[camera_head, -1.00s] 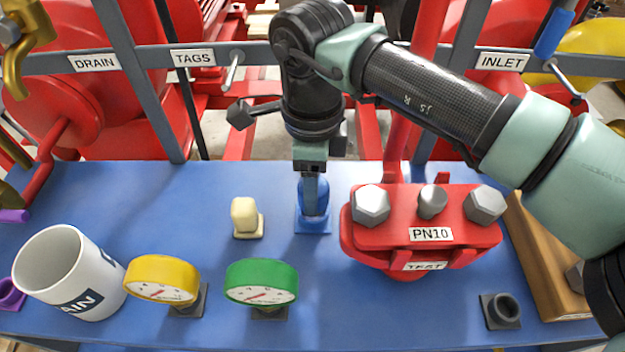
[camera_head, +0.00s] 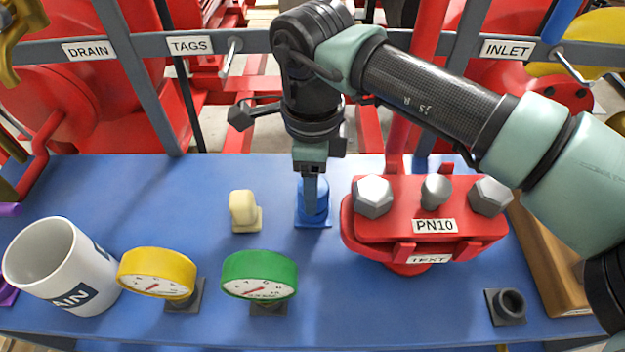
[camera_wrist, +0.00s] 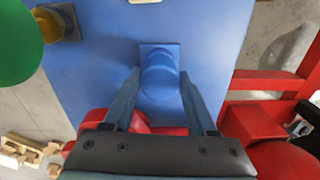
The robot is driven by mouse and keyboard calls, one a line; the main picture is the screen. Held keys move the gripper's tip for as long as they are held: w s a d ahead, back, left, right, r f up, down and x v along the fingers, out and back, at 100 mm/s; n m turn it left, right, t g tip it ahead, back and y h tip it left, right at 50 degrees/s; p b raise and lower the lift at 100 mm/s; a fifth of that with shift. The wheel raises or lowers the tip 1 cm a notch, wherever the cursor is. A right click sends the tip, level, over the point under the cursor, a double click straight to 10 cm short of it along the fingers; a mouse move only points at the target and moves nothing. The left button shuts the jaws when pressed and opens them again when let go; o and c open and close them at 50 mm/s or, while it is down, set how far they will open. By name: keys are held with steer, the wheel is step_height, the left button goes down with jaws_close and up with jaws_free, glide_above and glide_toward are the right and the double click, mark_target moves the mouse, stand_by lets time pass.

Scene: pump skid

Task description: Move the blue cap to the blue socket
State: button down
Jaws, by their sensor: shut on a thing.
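The blue cap (camera_head: 321,192) is a rounded blue piece at the back middle of the blue table. It is over a square blue base (camera_head: 314,223), which looks like the blue socket. The base also shows behind the cap in the wrist view (camera_wrist: 150,48). My gripper (camera_head: 311,200) reaches down from above. In the wrist view my gripper's fingers (camera_wrist: 160,78) lie on either side of the blue cap (camera_wrist: 160,72), shut on it. A finger hides part of the cap in the head view. I cannot tell whether the cap is fully seated.
A cream cap (camera_head: 243,208) on its base stands left of my gripper. A red flange (camera_head: 424,222) marked PN10 is close on the right. A yellow gauge (camera_head: 158,272), green gauge (camera_head: 259,275) and white mug (camera_head: 62,270) stand in front left. A dark socket (camera_head: 506,305) is front right.

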steer(key=shift+f, duration=0.3)
steer(key=shift+c, duration=0.6)
jaws_free()
steer(key=shift+r, duration=0.1)
step_height(320, 180, up, 13)
steer(key=p, duration=0.1)
steer(key=shift+s, duration=0.2)
